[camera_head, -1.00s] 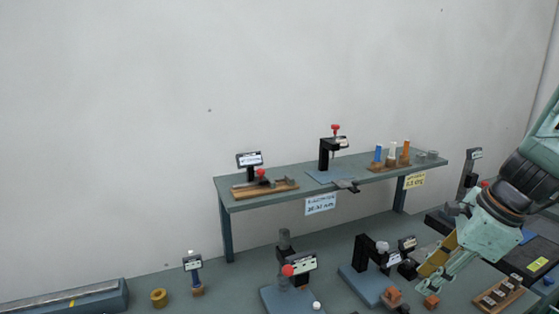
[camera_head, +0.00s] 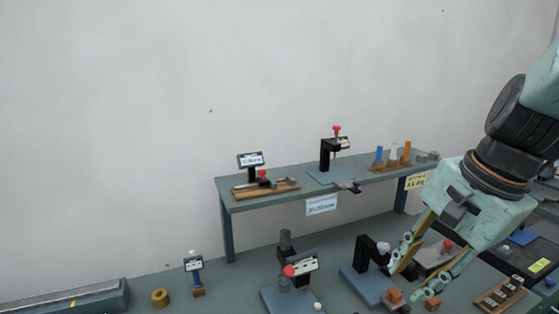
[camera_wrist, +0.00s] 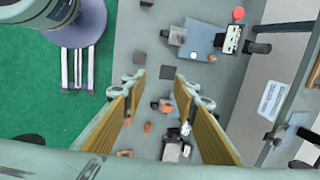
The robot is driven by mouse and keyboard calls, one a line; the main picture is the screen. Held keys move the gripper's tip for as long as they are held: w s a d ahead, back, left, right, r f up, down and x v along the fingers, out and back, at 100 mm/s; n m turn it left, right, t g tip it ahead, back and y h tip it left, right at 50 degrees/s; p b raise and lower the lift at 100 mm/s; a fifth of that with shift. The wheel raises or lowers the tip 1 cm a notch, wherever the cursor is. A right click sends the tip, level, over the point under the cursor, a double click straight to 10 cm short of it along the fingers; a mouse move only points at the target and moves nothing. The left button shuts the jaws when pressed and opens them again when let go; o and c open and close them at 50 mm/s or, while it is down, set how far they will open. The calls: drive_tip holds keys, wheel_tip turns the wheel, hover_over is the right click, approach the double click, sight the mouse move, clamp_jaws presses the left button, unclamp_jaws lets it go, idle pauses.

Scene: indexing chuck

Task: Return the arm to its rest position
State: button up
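My gripper (camera_head: 405,283) hangs from my pale green arm at the right of the head view, tilted down to the left over the bench. In the wrist view my gripper (camera_wrist: 160,82) has its two gold-padded fingers well apart, with nothing between them. Below it in the head view are small orange blocks (camera_head: 393,296) and a black fixture on a blue base (camera_head: 359,284). The fingers overlap the fixture's right side in the picture; whether they touch anything is not clear. An orange block (camera_wrist: 148,127) also shows between the fingers in the wrist view, lower down.
A raised shelf (camera_head: 235,203) behind carries a black stand with a red knob (camera_head: 337,131) and several coloured pegs (camera_head: 393,150). A second red-knobbed fixture (camera_head: 290,270) stands left of my gripper. A wooden rack (camera_head: 500,297) lies at right. The wall above is clear.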

drive_tip(key=s+a+r+n+h, duration=0.1)
drive_tip(key=s+a+r+n, duration=0.1)
drive_tip(key=s+n, duration=0.4)
drive_tip(key=s+a+r+n+t+h, duration=0.1)
drive_tip(key=s+a+r+n, duration=0.1)
drive_tip(key=s+r+n, duration=0.2)
drive_tip(key=s+n, duration=0.3)
drive_tip(key=s, duration=0.4)
drive_tip(key=shift+r, duration=0.4)
